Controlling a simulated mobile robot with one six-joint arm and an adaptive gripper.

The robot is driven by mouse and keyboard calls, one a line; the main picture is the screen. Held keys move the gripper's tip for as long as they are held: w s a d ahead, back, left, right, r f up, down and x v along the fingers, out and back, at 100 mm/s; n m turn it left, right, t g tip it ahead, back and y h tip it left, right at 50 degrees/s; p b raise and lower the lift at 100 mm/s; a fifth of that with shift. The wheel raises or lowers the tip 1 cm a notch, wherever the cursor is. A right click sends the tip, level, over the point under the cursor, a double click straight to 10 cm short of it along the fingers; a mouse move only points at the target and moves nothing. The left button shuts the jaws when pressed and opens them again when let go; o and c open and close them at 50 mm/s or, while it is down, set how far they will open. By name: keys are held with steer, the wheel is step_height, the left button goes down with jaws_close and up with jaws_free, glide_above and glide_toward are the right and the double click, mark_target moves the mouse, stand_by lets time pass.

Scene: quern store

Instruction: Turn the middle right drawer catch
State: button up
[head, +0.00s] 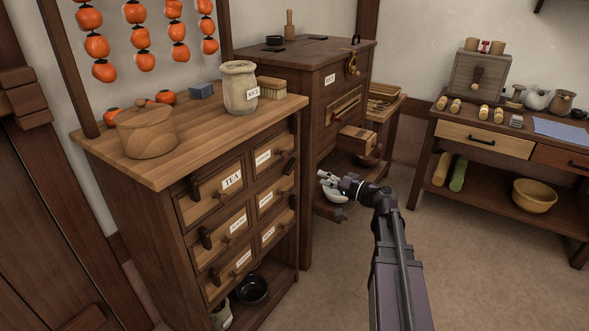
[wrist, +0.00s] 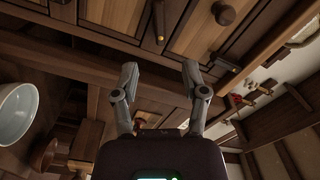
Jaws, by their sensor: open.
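The drawer chest (head: 185,215) has two columns of labelled drawers with round knobs and dark wooden catches. A dark catch (head: 293,201) shows at the right edge, beside the middle right drawer (head: 265,200); its exact angle is hard to tell. My gripper (head: 322,180) is open and empty, to the right of the chest and apart from it in the head view. In the wrist view my gripper (wrist: 158,72) has its fingers spread below the drawer fronts. A dark catch with a brass-coloured end (wrist: 158,22) and a round knob (wrist: 224,13) show beyond the fingers.
A white bowl (wrist: 17,110) is at the left in the wrist view. A side table (head: 480,143) stands at the right. The floor between is clear.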

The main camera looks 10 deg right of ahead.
mark_target(294, 168)
steer(key=x, duration=1)
steer(key=shift+w+a, duration=0.25)
jaws_close()
